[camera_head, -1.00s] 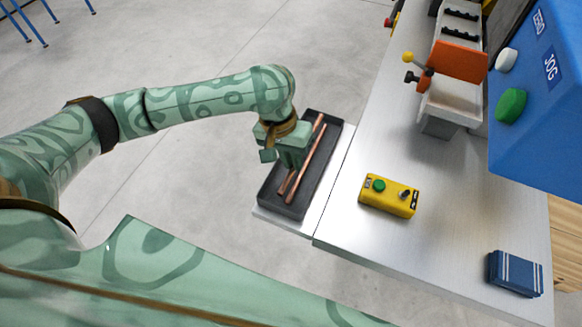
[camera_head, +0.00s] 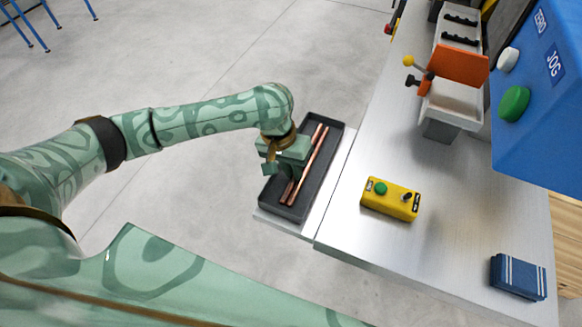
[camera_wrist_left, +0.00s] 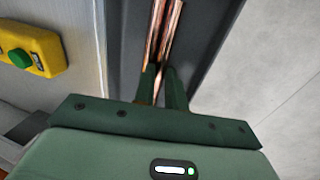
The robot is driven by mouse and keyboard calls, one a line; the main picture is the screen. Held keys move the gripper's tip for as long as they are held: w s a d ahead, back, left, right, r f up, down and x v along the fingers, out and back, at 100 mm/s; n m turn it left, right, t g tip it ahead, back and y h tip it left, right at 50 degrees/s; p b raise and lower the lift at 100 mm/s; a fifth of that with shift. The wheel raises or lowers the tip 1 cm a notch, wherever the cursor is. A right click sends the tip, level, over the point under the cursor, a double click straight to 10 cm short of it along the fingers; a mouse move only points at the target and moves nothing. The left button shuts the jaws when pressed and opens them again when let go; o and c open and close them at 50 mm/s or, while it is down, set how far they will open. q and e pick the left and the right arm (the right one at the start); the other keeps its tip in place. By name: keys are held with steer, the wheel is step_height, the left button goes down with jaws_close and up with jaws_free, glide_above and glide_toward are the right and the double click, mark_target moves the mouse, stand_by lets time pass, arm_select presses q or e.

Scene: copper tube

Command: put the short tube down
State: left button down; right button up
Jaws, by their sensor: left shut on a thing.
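My left gripper (camera_head: 284,178) is over the dark grey tray (camera_head: 331,150), fingers pointing down into it, and is shut on the short copper tube (camera_head: 289,191). The short tube's far end shows beyond the gripper, and its middle is hidden by the hand. A longer copper tube (camera_head: 307,166) lies in the tray just beside it, nearly parallel. In the left wrist view the fingers (camera_wrist_left: 163,88) close around the short tube (camera_wrist_left: 172,35), with the other tube (camera_wrist_left: 154,45) at its left. Whether the short tube touches the tray floor is unclear. My right gripper is out of view.
The tray sits on a pale ledge beside the metal bench (camera_head: 345,225). On the bench are a yellow button box (camera_head: 390,199), a blue striped block (camera_head: 517,276), an orange-guarded device (camera_head: 460,64) and a large blue control panel (camera_head: 540,120). The floor left of the tray is clear.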

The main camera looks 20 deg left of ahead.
arm_select(q)
steer(key=c, duration=1.5)
jaws_free()
steer(key=shift+s+a+f, duration=0.25)
steer(key=shift+s+f, duration=0.2)
steer(key=shift+f, duration=0.35)
steer(key=shift+o, duration=0.2)
steer(key=shift+w+d+r+b, duration=0.1)
steer(key=shift+r+b, duration=0.05)
steer(key=shift+b, duration=0.15)
steer(key=p+v, duration=0.4)
steer(key=v, duration=0.9)
steer(key=shift+w+d+r, duration=0.25)
steer(key=shift+w+d, duration=0.1)
steer(key=shift+w, duration=0.15)
